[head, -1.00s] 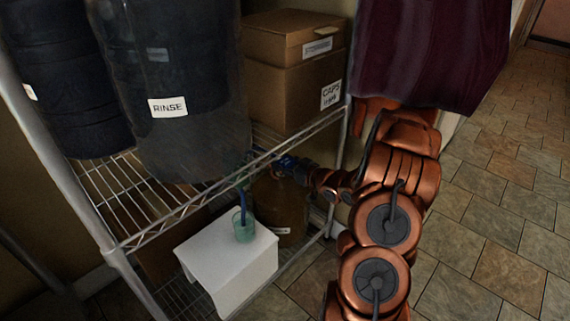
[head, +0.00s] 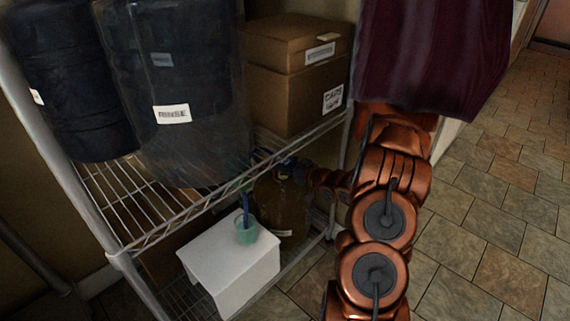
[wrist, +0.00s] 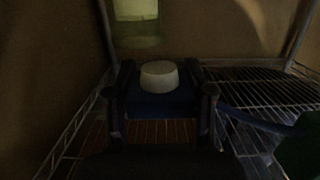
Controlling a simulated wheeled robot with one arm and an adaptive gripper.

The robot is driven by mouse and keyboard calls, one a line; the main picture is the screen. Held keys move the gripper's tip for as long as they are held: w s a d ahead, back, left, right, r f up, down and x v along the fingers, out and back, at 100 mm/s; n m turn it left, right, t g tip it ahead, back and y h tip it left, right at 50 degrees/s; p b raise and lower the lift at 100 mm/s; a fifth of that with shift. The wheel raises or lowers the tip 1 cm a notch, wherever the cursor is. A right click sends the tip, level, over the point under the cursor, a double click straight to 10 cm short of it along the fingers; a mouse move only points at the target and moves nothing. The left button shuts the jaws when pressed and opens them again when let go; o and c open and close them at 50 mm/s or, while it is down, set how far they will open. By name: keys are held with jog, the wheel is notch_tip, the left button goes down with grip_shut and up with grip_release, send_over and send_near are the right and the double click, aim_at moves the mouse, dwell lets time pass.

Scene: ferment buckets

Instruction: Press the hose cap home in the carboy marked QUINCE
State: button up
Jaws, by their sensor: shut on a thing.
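My gripper (head: 288,168) is under the upper wire shelf, at the top of a brown carboy (head: 280,208). The carboy's label (head: 285,233) is too small to read. In the wrist view my gripper (wrist: 160,100) is shut on the hose cap (wrist: 158,74), a pale round top on a blue body between the fingers. A blue hose (wrist: 255,122) runs off to the right of it. In the head view the blue hose (head: 246,205) stands in a green cup (head: 245,236). Whether the cap touches the carboy's mouth is hidden.
The cup stands on a white block (head: 228,270) left of the carboy. A dark RINSE bucket (head: 180,80), another dark bucket and brown boxes (head: 290,100) stand on the wire shelf (head: 225,195) above. A maroon cloth (head: 430,60) hangs at the right. The tiled floor right is clear.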

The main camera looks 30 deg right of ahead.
aim_at(281, 164)
jog(key=shift+w+d+f+p, duration=0.15)
jog(key=shift+w+p, duration=0.3)
jog(key=shift+w, duration=0.15)
jog(key=shift+w+d+f+p, duration=0.1)
jog(key=shift+w+d+p, duration=0.1)
jog(key=shift+w+p, duration=0.3)
jog(key=shift+w+d+f+p, duration=0.15)
jog(key=shift+w+p, duration=0.2)
jog(key=shift+w, duration=0.35)
dwell(1.0)
jog(key=shift+f+p, duration=0.85)
jog(key=shift+f, duration=0.35)
dwell(4.0)
